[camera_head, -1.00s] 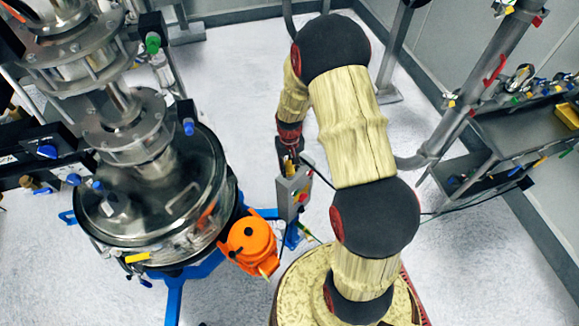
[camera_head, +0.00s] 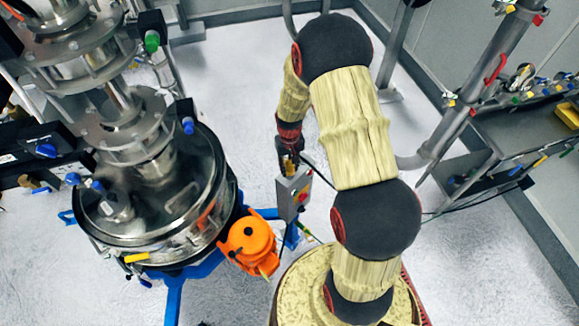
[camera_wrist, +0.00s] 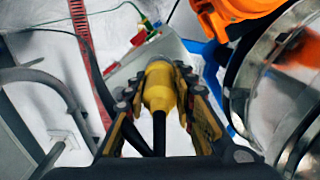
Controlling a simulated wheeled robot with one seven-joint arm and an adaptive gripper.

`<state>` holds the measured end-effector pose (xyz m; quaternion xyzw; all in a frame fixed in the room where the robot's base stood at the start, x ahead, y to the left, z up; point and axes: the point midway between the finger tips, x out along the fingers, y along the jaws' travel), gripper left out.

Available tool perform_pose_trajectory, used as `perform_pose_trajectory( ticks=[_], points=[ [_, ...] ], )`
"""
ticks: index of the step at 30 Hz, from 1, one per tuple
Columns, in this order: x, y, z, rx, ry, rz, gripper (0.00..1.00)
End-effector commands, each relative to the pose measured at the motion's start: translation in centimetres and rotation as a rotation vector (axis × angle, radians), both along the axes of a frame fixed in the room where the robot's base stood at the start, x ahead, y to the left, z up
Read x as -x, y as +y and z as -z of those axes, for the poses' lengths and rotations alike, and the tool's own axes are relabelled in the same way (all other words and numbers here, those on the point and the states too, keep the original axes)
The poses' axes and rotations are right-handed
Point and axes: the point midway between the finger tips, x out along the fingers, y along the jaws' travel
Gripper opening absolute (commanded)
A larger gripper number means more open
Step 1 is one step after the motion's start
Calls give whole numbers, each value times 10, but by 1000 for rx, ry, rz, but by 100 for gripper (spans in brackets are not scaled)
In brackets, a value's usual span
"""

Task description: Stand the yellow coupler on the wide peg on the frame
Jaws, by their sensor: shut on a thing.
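My gripper (camera_wrist: 163,100) is shut on the yellow coupler (camera_wrist: 158,88), which sits between its two fingers in the wrist view. A black stem or cable runs from the coupler's near end towards the camera. In the head view my gripper (camera_head: 289,165) hangs just above the grey control box (camera_head: 293,192), with a bit of yellow showing at its tip. The wide peg on the frame cannot be picked out in either view.
The steel sifter (camera_head: 150,195) on its blue frame (camera_head: 174,290) stands at left. An orange motor (camera_head: 248,243) sits beside the control box. A shelf cart (camera_head: 500,140) with hanging tools is at right. Open floor lies between.

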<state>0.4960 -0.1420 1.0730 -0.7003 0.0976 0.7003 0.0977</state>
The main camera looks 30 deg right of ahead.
Motion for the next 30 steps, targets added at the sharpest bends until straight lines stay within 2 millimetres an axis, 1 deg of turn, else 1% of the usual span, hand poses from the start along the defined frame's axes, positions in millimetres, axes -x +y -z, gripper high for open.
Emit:
perform_pose_trajectory(
  ticks=[14,30],
  points=[
    [0,0,0,0,0,0,0],
    [0,0,8,0,0,0,0]
  ],
)
